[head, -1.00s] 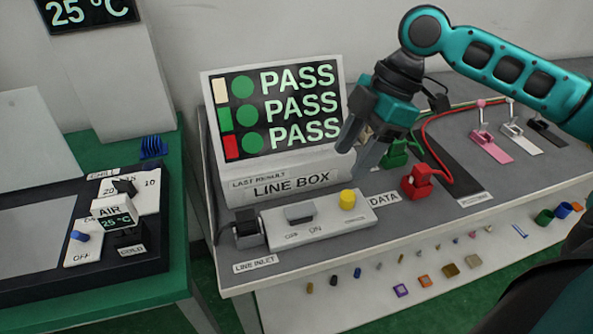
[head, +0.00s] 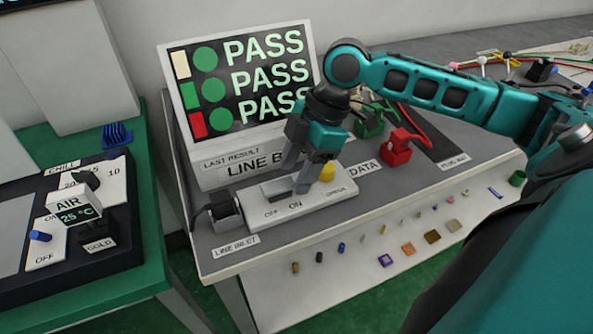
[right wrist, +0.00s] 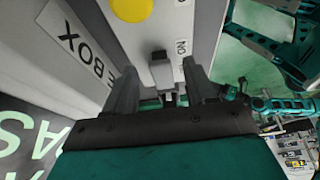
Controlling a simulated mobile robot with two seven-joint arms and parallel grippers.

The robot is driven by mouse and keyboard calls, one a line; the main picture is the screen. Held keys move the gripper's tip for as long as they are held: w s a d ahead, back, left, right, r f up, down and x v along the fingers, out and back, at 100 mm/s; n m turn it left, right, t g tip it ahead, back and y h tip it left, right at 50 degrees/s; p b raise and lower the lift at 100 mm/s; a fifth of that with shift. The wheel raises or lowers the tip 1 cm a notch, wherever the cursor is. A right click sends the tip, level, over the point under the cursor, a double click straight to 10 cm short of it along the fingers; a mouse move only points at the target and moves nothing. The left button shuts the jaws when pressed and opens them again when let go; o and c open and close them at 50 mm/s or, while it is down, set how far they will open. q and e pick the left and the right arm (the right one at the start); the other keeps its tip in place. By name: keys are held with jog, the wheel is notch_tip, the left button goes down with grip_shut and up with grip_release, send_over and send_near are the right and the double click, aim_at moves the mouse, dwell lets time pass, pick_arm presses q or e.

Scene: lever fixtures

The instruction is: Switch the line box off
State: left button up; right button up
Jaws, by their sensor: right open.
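The line box (head: 218,172) stands on the grey bench with a screen reading PASS on three rows. In front of it lies a pale panel (head: 338,194) with a grey switch (head: 275,190) above the OFF and ON labels, and a yellow button (head: 327,173). My right gripper (head: 297,178) points down over the ON end of the switch, left of the button, and partly hides the switch. In the right wrist view its open fingers (right wrist: 161,88) are on either side of a small grey block of the switch (right wrist: 161,68). Contact cannot be told. My left gripper is out of view.
The black line inlet plug (head: 225,210) is at the panel's left end. Red (head: 396,150) and green (head: 368,124) connectors with cables stand behind right. The AIR control panel (head: 72,215) is on the green table at left, across a gap.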

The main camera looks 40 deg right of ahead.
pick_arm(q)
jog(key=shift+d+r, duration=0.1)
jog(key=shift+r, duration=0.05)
pick_arm(e)
jog(key=shift+a+f, duration=0.1)
jog(key=shift+f, duration=0.15)
